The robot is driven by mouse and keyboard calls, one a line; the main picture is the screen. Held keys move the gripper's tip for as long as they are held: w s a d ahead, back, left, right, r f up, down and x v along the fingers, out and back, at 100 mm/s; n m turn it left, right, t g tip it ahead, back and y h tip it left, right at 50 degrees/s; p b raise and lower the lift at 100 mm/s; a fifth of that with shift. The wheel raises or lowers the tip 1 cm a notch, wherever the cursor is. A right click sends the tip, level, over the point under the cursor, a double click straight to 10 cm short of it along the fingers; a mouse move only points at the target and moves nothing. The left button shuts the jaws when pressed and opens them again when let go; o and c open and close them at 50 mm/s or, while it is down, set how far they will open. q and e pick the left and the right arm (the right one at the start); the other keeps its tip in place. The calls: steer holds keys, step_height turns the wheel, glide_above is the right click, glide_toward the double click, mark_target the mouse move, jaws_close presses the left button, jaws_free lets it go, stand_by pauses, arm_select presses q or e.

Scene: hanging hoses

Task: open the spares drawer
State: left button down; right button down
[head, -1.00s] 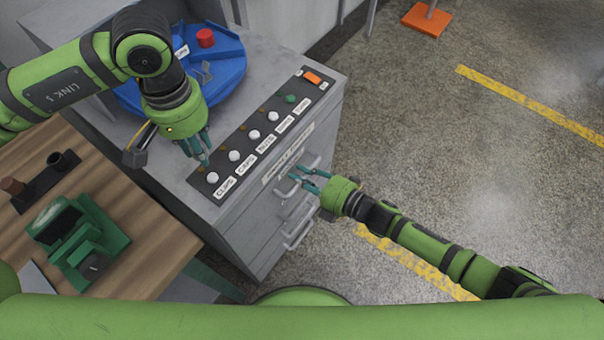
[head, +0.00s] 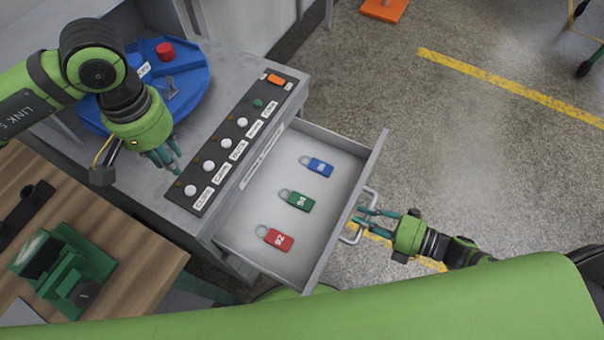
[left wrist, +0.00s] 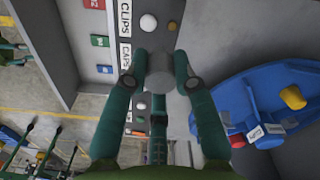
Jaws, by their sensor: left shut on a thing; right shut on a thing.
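The drawer (head: 245,237) of the grey cabinet stands far out, its label strip (head: 262,157) too small to read. My right gripper (head: 366,218) is shut on the drawer's handle (head: 352,234) at the front panel. My left gripper (head: 170,164) is above the cabinet top, left of the button panel. In the left wrist view its fingers (left wrist: 160,78) are shut on a small grey round piece (left wrist: 160,66). I cannot tell what that piece is.
A button panel (head: 207,177) with white buttons, a green button and an orange switch runs along the cabinet top. A blue tray (head: 190,88) with a red knob (head: 165,51) stands behind. A wooden bench (head: 140,262) with a green device is at left.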

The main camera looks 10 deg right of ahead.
steer(key=shift+f+v, duration=0.2)
steer(key=shift+v, duration=0.75)
steer(key=shift+f+v, duration=0.2)
steer(key=shift+v, duration=0.75)
steer(key=shift+f+v, duration=0.2)
steer(key=shift+v, duration=0.75)
steer(key=shift+d, duration=0.1)
steer(key=c, duration=1.1)
jaws_free()
steer(key=v, duration=1.2)
